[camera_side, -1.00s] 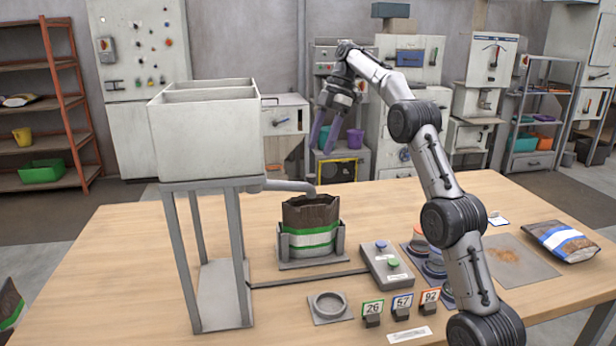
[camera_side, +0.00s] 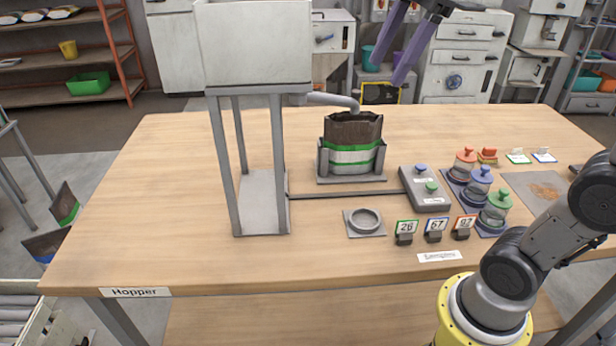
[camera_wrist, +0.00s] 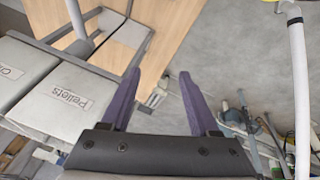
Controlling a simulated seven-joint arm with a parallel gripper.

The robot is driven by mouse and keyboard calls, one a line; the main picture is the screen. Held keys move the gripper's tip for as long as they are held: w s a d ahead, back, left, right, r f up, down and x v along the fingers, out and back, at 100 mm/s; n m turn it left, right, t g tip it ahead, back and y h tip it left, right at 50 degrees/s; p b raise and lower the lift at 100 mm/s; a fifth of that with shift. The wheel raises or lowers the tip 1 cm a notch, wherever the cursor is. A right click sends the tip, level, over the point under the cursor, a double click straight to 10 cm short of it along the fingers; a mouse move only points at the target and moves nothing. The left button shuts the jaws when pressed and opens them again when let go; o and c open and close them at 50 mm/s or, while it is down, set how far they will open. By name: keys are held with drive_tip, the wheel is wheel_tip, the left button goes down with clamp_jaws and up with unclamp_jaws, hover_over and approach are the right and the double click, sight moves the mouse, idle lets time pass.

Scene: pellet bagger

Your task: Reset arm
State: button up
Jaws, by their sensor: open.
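My gripper (camera_side: 388,70) hangs at the top of the side view, beyond and above the bag holder, its two purple fingers spread with nothing between them. The wrist view shows the same open, empty fingers (camera_wrist: 156,82). Most of my arm's upper part lies outside the side view. A brown bag with a green and white band (camera_side: 352,154) stands upright, open at the top, in a grey holder (camera_side: 324,165) below the hopper spout (camera_side: 335,99). My gripper touches neither bag nor holder.
The white hopper (camera_side: 255,45) stands on grey legs at the left. A button box (camera_side: 425,190), a ring on a plate (camera_side: 364,223), number cards and lidded jars (camera_side: 480,185) occupy the right half. The wrist view shows compartments including one labelled Pellets (camera_wrist: 72,98).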

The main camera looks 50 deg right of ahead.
drive_tip(key=s+f+m+t+h, duration=0.1)
drive_tip(key=s+f+m, duration=0.4)
drive_tip(key=f, duration=0.4)
drive_tip(key=s+f+m+t+h, duration=0.1)
drive_tip(key=s+f+m, duration=0.4)
drive_tip(key=f+m, duration=0.2)
drive_tip(key=shift+s+f+m, duration=0.2)
drive_tip(key=shift+f+m, duration=0.2)
drive_tip(key=shift+f, duration=0.75)
